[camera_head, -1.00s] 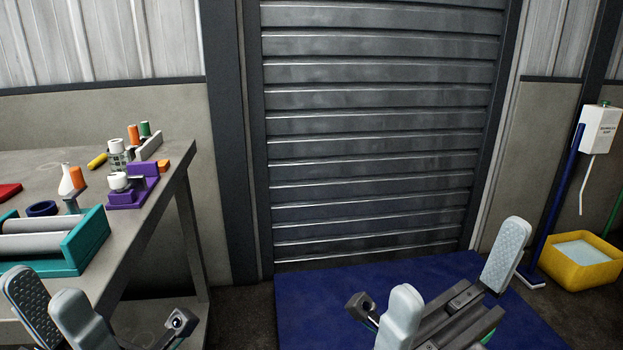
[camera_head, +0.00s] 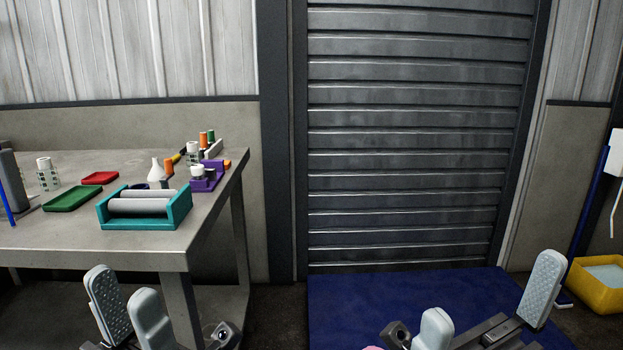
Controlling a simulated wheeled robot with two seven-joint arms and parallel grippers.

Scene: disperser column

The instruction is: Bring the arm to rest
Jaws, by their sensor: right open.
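My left gripper (camera_head: 122,287) is at the lower left, below and in front of the workbench's front edge. Its two pale grey fingers look close together with nothing visible between them; whether they are fully shut is unclear. My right gripper (camera_head: 492,285) is at the lower right, over the blue mat. Its pale fingers are wide apart and empty. Both grippers are clear of the bench, and the bottom edge of the picture cuts off their bases. A small pink thing (camera_head: 374,348) shows at the bottom edge beside the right gripper; most of it is hidden.
The grey workbench (camera_head: 60,243) at left holds a teal roller holder (camera_head: 146,224), green tray (camera_head: 73,199), red tray (camera_head: 100,178), white flask (camera_head: 156,170) and purple stand (camera_head: 207,178). A blue mat (camera_head: 345,300) lies before the shutter door (camera_head: 415,180). A yellow tub (camera_head: 596,295) stands right.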

